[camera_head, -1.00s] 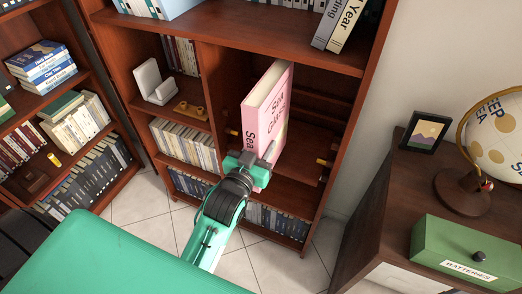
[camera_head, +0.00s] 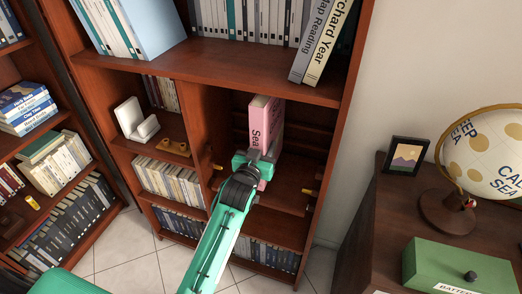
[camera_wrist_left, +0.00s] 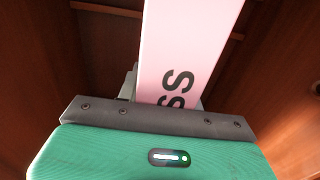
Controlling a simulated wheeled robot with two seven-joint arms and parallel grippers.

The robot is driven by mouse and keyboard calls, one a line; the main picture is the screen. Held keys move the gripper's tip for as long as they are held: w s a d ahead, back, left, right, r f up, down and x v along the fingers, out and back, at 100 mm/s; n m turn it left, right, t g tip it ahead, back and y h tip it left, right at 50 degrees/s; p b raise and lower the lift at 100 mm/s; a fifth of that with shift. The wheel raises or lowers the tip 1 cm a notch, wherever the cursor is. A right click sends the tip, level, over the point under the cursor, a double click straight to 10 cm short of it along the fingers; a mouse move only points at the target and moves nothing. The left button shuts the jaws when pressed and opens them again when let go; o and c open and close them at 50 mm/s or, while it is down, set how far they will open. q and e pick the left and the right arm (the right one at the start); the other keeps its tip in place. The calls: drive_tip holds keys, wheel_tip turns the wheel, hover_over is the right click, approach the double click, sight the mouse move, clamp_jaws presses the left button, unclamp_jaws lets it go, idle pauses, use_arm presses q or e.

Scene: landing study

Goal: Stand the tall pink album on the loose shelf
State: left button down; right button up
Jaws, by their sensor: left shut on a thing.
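The tall pink album (camera_head: 268,118) stands roughly upright inside the right-hand bay of the bookcase, its lettered spine towards me. My left gripper (camera_head: 258,160) is shut on its lower spine side. The album also fills the middle of the left wrist view (camera_wrist_left: 185,50), between the jaws. The loose shelf (camera_head: 288,198) lies in this bay, below and behind the gripper. My right gripper is not in view.
Brass-coloured pegs (camera_head: 310,191) show at the bay's sides. An upright divider (camera_head: 205,110) bounds the bay on the left; a fixed shelf (camera_head: 215,62) with books runs above. A cabinet at right holds a globe (camera_head: 485,160), a framed picture (camera_head: 405,156) and a green box (camera_head: 460,268).

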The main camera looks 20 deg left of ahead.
use_arm(q)
wheel_tip(320, 180, down, 3)
drive_tip(key=shift+r, duration=0.1)
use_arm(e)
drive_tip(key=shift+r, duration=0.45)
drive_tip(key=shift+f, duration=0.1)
use_arm(q)
drive_tip(key=c, duration=0.9)
unclamp_jaws()
drive_tip(key=shift+s+f, duration=0.1)
drive_tip(key=shift+f, duration=0.2)
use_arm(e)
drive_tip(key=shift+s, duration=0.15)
